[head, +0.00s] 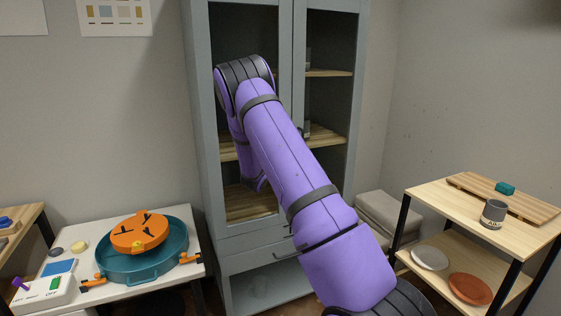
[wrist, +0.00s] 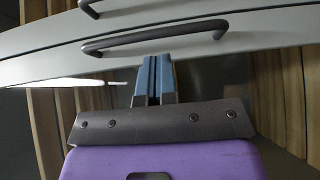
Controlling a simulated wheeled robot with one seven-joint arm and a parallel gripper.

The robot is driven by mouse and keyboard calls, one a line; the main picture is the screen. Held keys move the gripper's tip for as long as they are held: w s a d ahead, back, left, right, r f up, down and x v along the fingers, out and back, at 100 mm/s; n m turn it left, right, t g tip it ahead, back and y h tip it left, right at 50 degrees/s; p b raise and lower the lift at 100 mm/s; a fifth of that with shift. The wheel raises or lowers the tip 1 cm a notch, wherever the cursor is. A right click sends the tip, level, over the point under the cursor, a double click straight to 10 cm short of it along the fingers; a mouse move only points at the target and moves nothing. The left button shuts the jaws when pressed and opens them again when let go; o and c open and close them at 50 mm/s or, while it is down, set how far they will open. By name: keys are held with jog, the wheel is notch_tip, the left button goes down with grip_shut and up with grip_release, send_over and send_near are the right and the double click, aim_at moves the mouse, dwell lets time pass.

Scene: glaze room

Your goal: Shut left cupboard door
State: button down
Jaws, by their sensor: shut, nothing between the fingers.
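The grey-green cupboard (head: 199,120) stands ahead of me in the head view. Its left door (head: 286,40) has a glazed panel with wooden shelves behind it. In the wrist view, the left door's grey stile (wrist: 280,30) and a dark bar handle (wrist: 155,38) cross the top. Only a thin dark seam shows between this stile and its neighbour; I cannot tell whether the door is fully shut. My gripper (wrist: 154,60) is shut and empty, its blue fingertips at the stile's edge beside the handle. Contact is unclear. In the head view my arm hides the gripper.
A white table (head: 85,235) at left holds a teal basin (head: 170,262) with an orange wheel (head: 139,232). A wooden shelf unit (head: 430,195) with a grey cup (head: 493,213) stands at right. A grey box (head: 385,212) sits beside the cupboard.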

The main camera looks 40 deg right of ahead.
jog(key=s+a, duration=0.3)
jog(key=s, duration=0.5)
jog(key=shift+s, duration=0.1)
